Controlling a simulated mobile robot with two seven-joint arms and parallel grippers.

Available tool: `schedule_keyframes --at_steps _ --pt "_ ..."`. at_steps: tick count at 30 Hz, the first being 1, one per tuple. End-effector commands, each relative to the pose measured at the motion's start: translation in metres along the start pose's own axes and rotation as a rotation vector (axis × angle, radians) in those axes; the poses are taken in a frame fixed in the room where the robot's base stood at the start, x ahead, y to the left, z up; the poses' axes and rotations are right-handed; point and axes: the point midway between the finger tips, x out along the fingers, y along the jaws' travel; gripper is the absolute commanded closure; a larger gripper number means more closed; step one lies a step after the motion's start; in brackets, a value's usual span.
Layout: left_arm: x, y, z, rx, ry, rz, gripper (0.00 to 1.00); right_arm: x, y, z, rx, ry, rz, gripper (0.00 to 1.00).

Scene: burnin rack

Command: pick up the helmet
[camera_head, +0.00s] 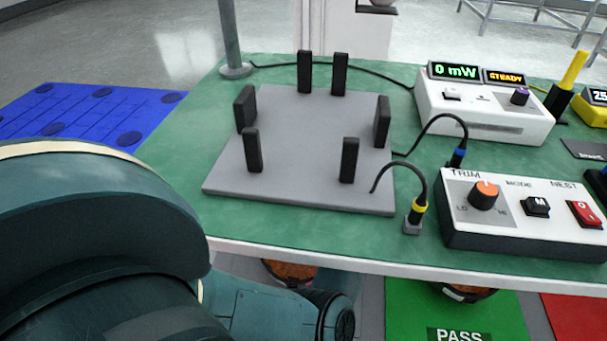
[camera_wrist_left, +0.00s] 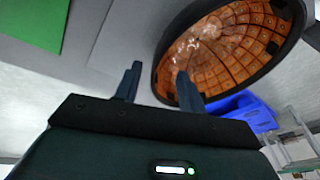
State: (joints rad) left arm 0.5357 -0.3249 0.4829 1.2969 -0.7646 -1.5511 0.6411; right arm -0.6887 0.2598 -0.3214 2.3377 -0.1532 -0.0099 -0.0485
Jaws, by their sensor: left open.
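A helmet-like shell (camera_wrist_left: 228,42) with a black rim and an orange, gridded inside fills the upper right of the left wrist view. Its hollow side faces the camera. My left gripper (camera_wrist_left: 160,69) is open. In that view the rim's left edge shows between the two fingers, and the right finger overlaps the hollow. I cannot tell whether either finger touches it. In the head view, two dark-rimmed orange things (camera_head: 290,271) and (camera_head: 466,292) show partly below the table edge. My left arm covers the lower left there. My right gripper is not seen.
The green table (camera_head: 300,240) holds a grey plate (camera_head: 310,140) with several black posts, a white meter (camera_head: 485,108) and a control box (camera_head: 520,215). A green PASS mat (camera_head: 410,310), a red mat (camera_head: 575,320) and a blue pallet-like panel (camera_head: 75,115) lie lower down.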

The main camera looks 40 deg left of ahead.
Motion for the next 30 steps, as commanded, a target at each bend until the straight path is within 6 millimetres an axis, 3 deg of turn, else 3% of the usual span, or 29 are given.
schedule_keyframes --at_steps 12,21,28,30 --pt "0.033 -0.001 0.000 0.000 0.000 -0.002 0.60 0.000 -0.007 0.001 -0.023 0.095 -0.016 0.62" --pt "0.075 -0.002 0.000 0.000 0.000 0.000 0.60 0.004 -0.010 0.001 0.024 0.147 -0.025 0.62" --pt "0.075 -0.002 -0.001 0.000 0.000 0.001 0.60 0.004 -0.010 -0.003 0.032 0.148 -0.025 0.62" --pt "0.075 -0.002 -0.001 0.000 0.000 0.001 0.65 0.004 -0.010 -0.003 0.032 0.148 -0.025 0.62"
